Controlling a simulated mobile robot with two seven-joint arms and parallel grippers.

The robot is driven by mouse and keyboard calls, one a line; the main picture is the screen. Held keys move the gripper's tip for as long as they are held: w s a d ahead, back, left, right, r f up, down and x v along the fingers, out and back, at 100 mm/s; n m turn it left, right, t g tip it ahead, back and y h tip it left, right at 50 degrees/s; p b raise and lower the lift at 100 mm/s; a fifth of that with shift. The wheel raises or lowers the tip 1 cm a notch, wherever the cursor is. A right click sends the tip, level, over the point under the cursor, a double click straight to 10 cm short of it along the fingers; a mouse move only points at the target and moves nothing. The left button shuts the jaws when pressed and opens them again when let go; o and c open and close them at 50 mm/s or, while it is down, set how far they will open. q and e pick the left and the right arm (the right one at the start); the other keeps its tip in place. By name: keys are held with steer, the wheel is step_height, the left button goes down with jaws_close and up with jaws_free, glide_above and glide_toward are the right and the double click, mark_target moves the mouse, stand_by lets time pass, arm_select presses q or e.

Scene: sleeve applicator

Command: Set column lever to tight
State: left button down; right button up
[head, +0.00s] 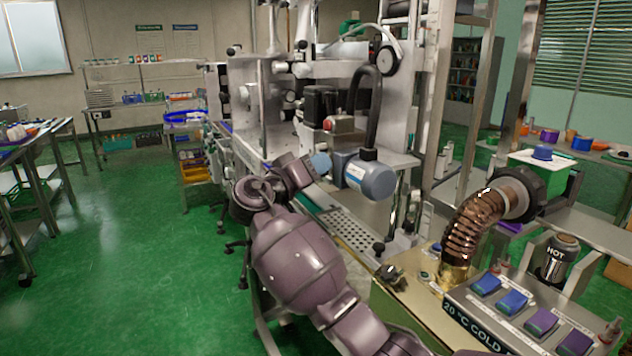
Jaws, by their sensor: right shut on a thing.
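My right arm comes up from the bottom of the head view, and its wrist bends right toward the sleeve applicator (290,120). My right gripper (318,182) is at the machine's column, left of a blue-grey motor (372,178). It is shut on a small part there, which I take to be the column lever; the part is mostly hidden, so its setting cannot be read. A light-blue round disc (321,163) shows just above the gripper. My left gripper is not in view.
At the right, a ribbed copper-coloured hose (470,232) rises from the bench. A perforated plate (352,232) lies below the motor. The green floor at left is open.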

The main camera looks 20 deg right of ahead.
arm_select(q)
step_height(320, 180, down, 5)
steer(key=b, duration=0.4)
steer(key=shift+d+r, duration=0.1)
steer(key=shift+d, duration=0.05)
arm_select(e)
steer(key=m, duration=0.2)
steer(key=m+h, duration=0.1)
steer(key=shift+w+f+g, duration=0.3)
steer(key=shift+w, duration=0.1)
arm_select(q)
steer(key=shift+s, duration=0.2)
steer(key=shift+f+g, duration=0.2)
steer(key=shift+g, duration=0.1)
arm_select(e)
steer(key=o, duration=0.9)
steer(key=shift+a, duration=0.1)
arm_select(q)
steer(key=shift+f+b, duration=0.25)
steer(key=shift+b, duration=0.25)
arm_select(e)
steer(key=shift+v, duration=5.35)
steer(key=shift+f, duration=0.1)
